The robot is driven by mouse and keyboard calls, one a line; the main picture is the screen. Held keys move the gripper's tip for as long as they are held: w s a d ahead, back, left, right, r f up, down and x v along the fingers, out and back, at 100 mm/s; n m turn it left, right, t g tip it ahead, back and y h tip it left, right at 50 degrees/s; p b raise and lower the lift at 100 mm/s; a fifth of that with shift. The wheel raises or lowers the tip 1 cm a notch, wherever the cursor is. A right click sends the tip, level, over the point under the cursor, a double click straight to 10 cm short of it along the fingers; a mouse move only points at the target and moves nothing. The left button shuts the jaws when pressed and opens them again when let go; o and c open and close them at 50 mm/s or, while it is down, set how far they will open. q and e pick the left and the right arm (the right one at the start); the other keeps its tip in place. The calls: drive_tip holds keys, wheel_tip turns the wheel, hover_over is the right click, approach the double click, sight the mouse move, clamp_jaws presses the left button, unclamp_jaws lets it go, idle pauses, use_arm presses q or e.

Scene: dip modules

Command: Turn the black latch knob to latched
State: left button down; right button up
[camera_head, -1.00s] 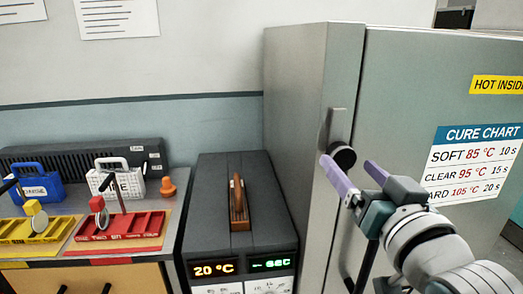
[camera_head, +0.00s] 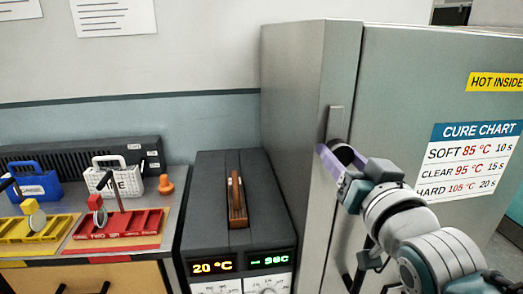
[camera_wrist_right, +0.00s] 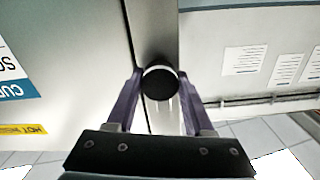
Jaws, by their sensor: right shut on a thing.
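The black latch knob (camera_wrist_right: 159,83) is round and sits on a grey metal plate on the oven cabinet's narrow front edge. In the head view the plate (camera_head: 335,122) shows above my right gripper (camera_head: 343,157), and the fingers cover much of the knob. In the right wrist view my right gripper (camera_wrist_right: 161,100) has its purple fingers on both sides of the knob, shut on it. The knob's turn position cannot be read clearly. My left gripper is not in view.
The large grey cabinet (camera_head: 400,75) carries a cure chart (camera_head: 465,160) and a yellow hot-inside label (camera_head: 497,82). A dark bath unit (camera_head: 240,200) with a wooden handle stands left of it. Yellow and red trays (camera_head: 115,232) and small baskets sit on the left bench.

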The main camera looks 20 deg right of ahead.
clamp_jaws()
idle(0.5)
